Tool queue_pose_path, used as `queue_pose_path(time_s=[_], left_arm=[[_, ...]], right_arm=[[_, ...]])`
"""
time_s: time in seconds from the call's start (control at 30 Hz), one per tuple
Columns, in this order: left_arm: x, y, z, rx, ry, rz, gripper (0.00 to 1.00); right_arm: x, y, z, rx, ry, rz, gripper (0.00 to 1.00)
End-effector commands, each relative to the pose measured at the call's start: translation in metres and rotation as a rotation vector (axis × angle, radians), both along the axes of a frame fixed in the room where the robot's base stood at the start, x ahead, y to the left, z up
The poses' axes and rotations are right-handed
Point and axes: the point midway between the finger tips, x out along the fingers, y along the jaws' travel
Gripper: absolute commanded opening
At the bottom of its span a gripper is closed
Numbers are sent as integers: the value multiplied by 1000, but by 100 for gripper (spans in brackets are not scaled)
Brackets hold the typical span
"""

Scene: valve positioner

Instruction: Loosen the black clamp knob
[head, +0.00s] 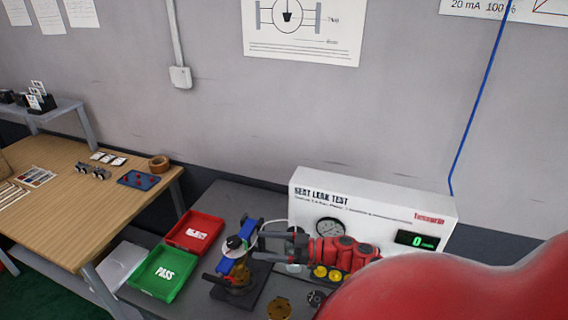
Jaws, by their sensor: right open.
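The valve fixture (238,272) stands on a dark base on the grey bench, with a blue part, a pale round dial-like part and a brass-coloured body. A dark bar-like part (212,278) sticks out at its lower left; I cannot tell whether this is the black clamp knob. My right gripper (262,246) reaches in from the right, dark grey, open, with its fingertips close beside the fixture's upper right side. Contact cannot be made out. My left gripper is not in view.
A white seat leak test box (375,207) with gauge and green display stands behind my right arm. A red tray (194,231) and a green PASS tray (164,272) lie left of the fixture. A brass disc (280,307) lies in front. A wooden table (75,220) stands left.

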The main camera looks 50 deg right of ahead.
Motion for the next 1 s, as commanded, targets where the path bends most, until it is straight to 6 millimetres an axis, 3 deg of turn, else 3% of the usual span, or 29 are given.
queue_pose_path(time_s=[0.13,0.33,1.0], left_arm=[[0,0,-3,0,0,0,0],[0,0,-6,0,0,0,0],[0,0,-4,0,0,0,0]], right_arm=[[-26,-20,0,1,-4,-7,83],[-43,-31,1,0,-4,-1,83],[-46,-32,2,0,0,1,83]])
